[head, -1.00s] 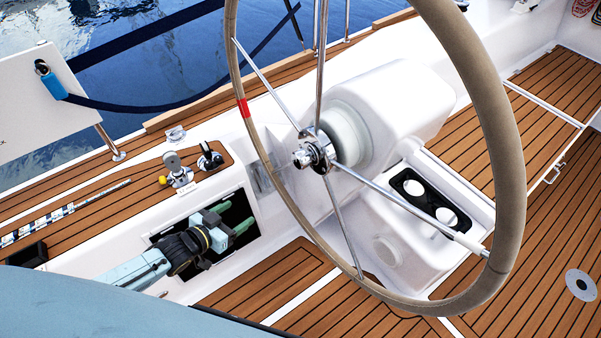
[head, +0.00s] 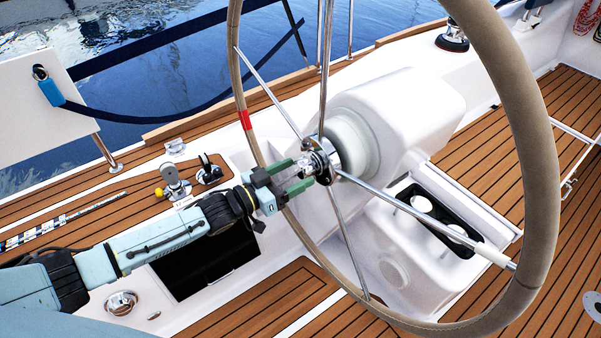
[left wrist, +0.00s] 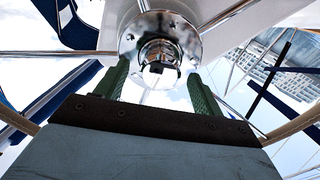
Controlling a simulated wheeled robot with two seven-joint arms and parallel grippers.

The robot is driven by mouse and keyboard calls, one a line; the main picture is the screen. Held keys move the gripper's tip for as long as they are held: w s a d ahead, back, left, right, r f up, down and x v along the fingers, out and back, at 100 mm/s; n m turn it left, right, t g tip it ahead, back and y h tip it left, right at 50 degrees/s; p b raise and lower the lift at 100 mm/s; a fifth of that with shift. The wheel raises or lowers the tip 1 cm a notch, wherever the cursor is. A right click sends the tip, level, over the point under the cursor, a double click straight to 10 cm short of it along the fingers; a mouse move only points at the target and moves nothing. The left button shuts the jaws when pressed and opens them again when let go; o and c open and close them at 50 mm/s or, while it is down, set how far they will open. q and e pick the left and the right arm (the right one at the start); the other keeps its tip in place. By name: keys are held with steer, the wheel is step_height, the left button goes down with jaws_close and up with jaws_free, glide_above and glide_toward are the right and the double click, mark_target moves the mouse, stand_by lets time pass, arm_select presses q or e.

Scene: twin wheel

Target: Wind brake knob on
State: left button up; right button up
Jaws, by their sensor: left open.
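The brake knob is the chrome piece (head: 316,162) at the hub of the steering wheel. In the left wrist view the knob (left wrist: 160,58) stands out from a round chrome hub plate (left wrist: 160,35) with holes. My left gripper (head: 297,174) is at the hub, its green fingers open and pointing at the knob. In the left wrist view the fingers (left wrist: 158,85) lie to either side of the knob and a little below it, with a gap on each side. Contact does not show. My right gripper is not in view.
The large steering wheel rim (head: 535,130) and its thin chrome spokes surround the hub close to my left arm. A white pedestal (head: 410,110) stands behind the wheel. A dark open recess (head: 205,262) lies below my arm. Teak deck lies to the right.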

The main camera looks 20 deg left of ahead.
arm_select(q)
steer(key=shift+x, duration=1.25)
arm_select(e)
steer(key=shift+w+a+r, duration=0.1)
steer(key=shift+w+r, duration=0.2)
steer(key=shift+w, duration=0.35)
arm_select(q)
steer(key=c, duration=1)
